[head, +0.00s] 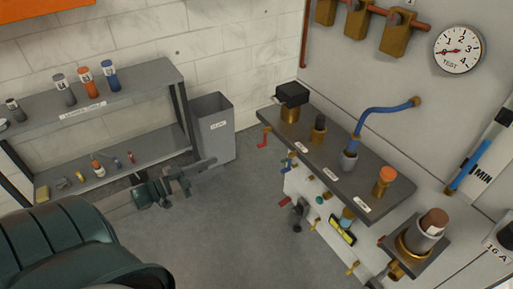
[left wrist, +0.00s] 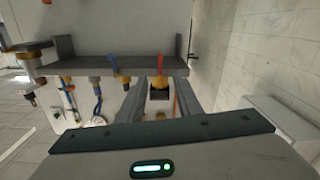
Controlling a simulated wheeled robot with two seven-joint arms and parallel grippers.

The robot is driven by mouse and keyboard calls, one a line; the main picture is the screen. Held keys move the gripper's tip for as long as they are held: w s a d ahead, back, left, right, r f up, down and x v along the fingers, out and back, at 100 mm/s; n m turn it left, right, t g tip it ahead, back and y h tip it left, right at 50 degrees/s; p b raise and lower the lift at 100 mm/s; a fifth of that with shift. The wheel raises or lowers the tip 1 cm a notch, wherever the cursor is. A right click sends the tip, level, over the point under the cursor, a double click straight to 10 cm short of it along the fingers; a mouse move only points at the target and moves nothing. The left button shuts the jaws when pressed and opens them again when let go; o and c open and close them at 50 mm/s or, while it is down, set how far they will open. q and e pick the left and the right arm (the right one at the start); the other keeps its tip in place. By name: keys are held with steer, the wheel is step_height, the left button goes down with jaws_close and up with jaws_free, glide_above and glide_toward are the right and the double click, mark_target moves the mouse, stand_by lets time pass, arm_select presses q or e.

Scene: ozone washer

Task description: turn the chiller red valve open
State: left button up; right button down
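A valve with a red lever (head: 264,138) hangs below the left end of the dark shelf (head: 345,178) in the head view. In the left wrist view, a red lever (left wrist: 161,65) on a brass body shows near the middle, at the shelf's lower edge. I cannot tell how far it is turned. My left gripper (head: 208,175) is in the free space left of the shelf, apart from the red lever, with its fingers spread and nothing between them. My right gripper is in neither view.
A blue lever (left wrist: 113,62) is beside the red one. Labelled fittings and a blue hose (head: 375,117) stand on the dark shelf. A grey bin (head: 215,130) is behind my left gripper. A rack (head: 110,108) with bottles is at left. Open floor lies between.

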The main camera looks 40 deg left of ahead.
mark_target(258, 146)
arm_select(q)
steer(key=x, duration=1.6)
steer(key=shift+r+p, duration=0.1)
steer(key=shift+p, duration=0.25)
steer(key=shift+w+d, duration=0.2)
steer(key=shift+w, duration=0.3)
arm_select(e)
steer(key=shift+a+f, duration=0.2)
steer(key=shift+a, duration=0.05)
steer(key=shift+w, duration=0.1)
arm_select(q)
jaws_close()
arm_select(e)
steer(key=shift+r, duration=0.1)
